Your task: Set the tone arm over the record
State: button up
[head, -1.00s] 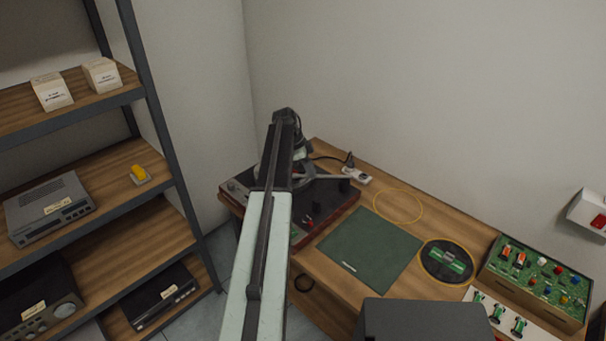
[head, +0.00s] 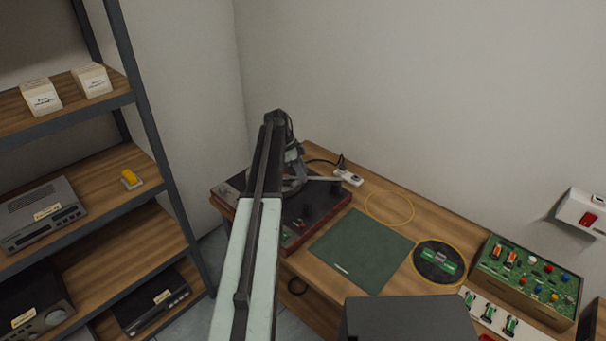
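The turntable (head: 301,237) is a dark box with a reddish-brown edge at the far left end of the wooden bench. My arm reaches over it and hides much of its top, including most of the platter and record. A light grey bar, perhaps the tone arm (head: 323,179), shows to the right of my arm over the turntable's back part. My gripper (head: 290,178) is above or at the turntable, mostly hidden behind my own arm. I cannot see its fingertips clearly, nor whether it touches anything.
A green mat (head: 362,250) and a round dark pad (head: 438,262) lie on the bench. A power strip (head: 348,177) is behind the turntable. A green circuit board box (head: 525,275) stands at right. A metal shelf (head: 150,150) with devices stands at left.

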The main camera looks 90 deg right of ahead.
jog(key=p+v, duration=0.7)
jog(key=v, duration=0.1)
jog(key=shift+f, duration=0.1)
